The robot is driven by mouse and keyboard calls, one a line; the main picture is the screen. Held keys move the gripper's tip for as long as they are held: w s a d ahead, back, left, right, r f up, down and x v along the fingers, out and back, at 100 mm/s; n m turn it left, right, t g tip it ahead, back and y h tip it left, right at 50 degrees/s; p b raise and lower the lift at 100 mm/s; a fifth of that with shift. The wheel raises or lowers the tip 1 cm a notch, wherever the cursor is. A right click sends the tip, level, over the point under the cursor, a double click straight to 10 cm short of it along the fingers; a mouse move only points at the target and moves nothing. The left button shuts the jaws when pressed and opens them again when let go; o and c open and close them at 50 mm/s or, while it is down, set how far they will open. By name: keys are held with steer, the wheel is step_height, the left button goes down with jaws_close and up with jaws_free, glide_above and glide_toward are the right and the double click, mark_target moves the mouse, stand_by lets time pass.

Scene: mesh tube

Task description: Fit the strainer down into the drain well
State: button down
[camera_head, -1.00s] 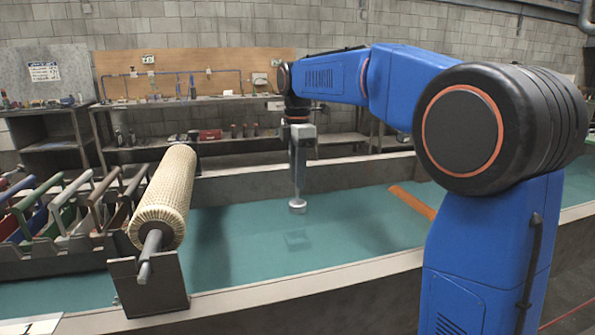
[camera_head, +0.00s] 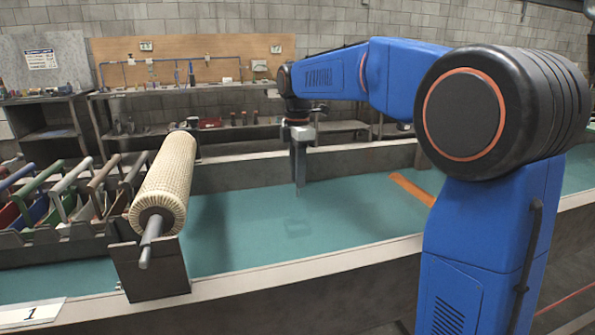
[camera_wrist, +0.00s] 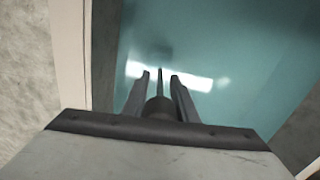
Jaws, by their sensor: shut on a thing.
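My gripper (camera_head: 298,188) points straight down above the teal belt, behind its middle in the head view. In the wrist view my gripper (camera_wrist: 161,78) has its two grey fingers a little apart, with a thin dark upright piece (camera_wrist: 160,80) between them. I take it as shut on this thin piece. I cannot tell whether it is part of the strainer. No strainer shows clearly in either view. No drain well opening can be made out; only a faint dark square patch (camera_head: 298,227) shows on the belt below my gripper.
The teal belt (camera_head: 350,215) is mostly bare. A pale bristly roller (camera_head: 165,185) on a dark stand and a rack of coloured handles (camera_head: 60,205) are at left. An orange bar (camera_head: 411,188) lies at right. Low side walls edge the belt; shelves (camera_head: 230,130) stand behind.

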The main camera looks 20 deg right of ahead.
mark_target(297, 200)
steer(key=shift+f, duration=2.55)
steer(key=c, duration=1.4)
jaws_free()
steer(key=shift+o, duration=0.2)
